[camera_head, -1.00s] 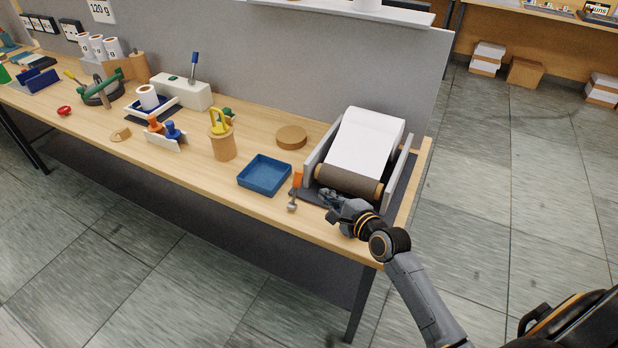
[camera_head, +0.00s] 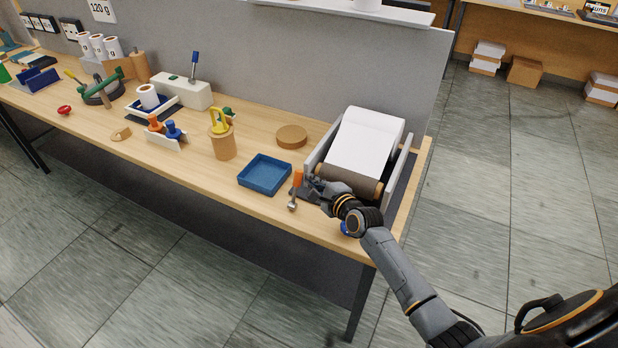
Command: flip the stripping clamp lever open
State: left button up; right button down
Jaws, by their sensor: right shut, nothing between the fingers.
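The clamp lever (camera_head: 298,178) has an orange handle and a grey metal lower part. It stands at the front left corner of the stripping unit (camera_head: 312,163), beside the dark base plate. My right gripper (camera_head: 311,184) is shut and empty. Its fingertips are just right of the orange handle, very close to it; I cannot tell whether they touch. The wrist covers part of the base plate and the front of the unit. White web paper (camera_head: 368,140) runs over a brown roller (camera_head: 348,180) in the unit. My left gripper is not in view.
A blue tray (camera_head: 264,176) lies just left of the lever. A round brown disc (camera_head: 291,136) and a cup with a yellow-handled tool (camera_head: 222,142) stand farther left. The table's front edge is close below the lever. A grey panel (camera_head: 300,70) stands behind.

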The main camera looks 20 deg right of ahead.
jog(key=shift+x, duration=1.05)
jog(key=shift+s+a+r+n+t+b, duration=0.2)
jog(key=shift+s+a+n+t+b, duration=0.1)
jog(key=shift+a+n, duration=0.1)
jog(key=shift+s, duration=0.1)
jog(key=shift+s+a+r+n+t+b, duration=0.1)
jog(key=shift+s+a+n+t+b, duration=0.35)
jog(key=shift+a+n+t+b, duration=0.25)
jog(key=s+a+n+t+y+b, duration=0.1)
jog(key=s+a+n+t+b, duration=0.2)
jog(key=n+b, duration=0.4)
jog(key=shift+s+a+n+t+b, duration=0.35)
jog(key=shift+s+a+b, duration=0.4)
jog(key=shift+b, duration=0.5)
jog(key=shift+w+a, duration=0.1)
